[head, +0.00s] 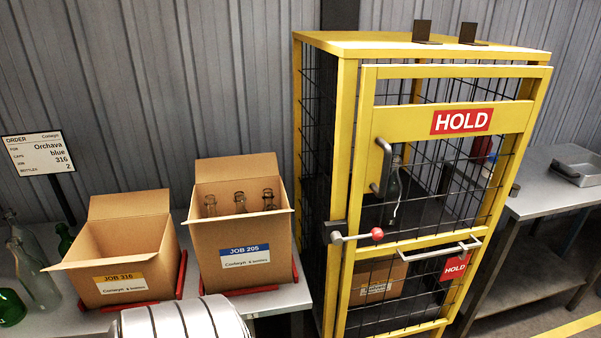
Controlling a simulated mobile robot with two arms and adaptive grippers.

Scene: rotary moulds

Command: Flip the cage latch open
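The yellow-framed mesh cage (345,130) stands right of centre. Its door (450,72) appears shut and carries a red HOLD sign (461,121). The cage latch (355,237) is a short grey lever with a red knob at its right end. It lies about level across the door's left edge, with its pivot on the dark block at the left post. A grey upright door handle (382,167) is above it. Neither of my grippers is in view.
A horizontal grey bar (440,251) crosses the door. Inside the cage are a bottle (393,190) and a cardboard box (378,282). Left are the JOB 316 box (125,250), the JOB 205 box (240,225) with bottles, and an order sign (38,152). A steel table (550,195) stands right.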

